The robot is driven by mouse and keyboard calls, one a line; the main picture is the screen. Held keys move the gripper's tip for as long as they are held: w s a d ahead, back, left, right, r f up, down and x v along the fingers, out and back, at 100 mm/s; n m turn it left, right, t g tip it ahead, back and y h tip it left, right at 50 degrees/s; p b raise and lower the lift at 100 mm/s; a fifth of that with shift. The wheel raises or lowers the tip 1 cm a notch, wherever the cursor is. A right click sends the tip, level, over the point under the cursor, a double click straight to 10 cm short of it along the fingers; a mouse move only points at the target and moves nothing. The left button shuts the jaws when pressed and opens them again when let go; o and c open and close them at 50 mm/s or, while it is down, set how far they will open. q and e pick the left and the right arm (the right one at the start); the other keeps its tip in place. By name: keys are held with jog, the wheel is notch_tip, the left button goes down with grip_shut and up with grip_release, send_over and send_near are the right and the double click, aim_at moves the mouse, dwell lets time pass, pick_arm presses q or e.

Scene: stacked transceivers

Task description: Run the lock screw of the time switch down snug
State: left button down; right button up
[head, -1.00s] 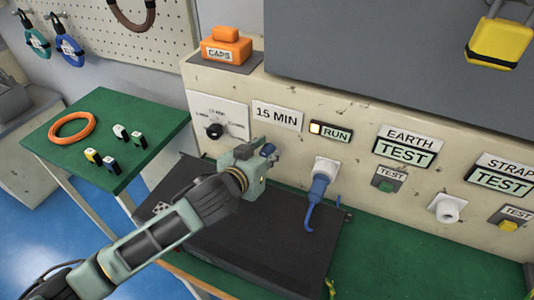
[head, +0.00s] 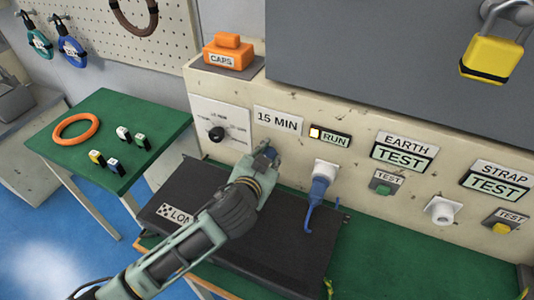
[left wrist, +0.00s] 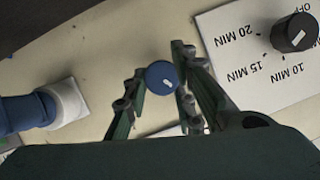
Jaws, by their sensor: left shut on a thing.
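The time switch is a black knob (head: 217,133) on a white dial plate, left of the "15 MIN" label. In the left wrist view the knob (left wrist: 295,33) shows a white line, beside upside-down 10, 15 and 20 MIN marks. The lock screw has a round blue head with a white line (left wrist: 162,78). My left gripper (left wrist: 160,82) is shut on this screw, with one finger on each side. In the head view the left gripper (head: 266,156) is at the panel below the "15 MIN" label. How far the screw is seated cannot be told. My right gripper is not in view.
A blue plug (head: 320,187) with a cord sits right of my left gripper. A dark case (head: 290,235) lies on the green bench under my arm. Earth and strap test buttons are farther right. An orange CAPS box (head: 229,55) stands above the dial.

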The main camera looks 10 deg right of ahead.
pick_arm(q)
jog(key=shift+s+d+f+m+t+y, duration=0.25)
jog(key=shift+s+f+m+t+y, duration=0.1)
jog(key=shift+m, duration=0.45)
jog(key=shift+f, duration=0.1)
jog(key=c, duration=1.6)
grip_release()
jog(key=shift+w, duration=0.1)
jog(key=shift+a+r, duration=0.15)
jog(key=shift+r, duration=0.05)
jog(key=v, duration=1.2)
jog(key=shift+f, duration=0.1)
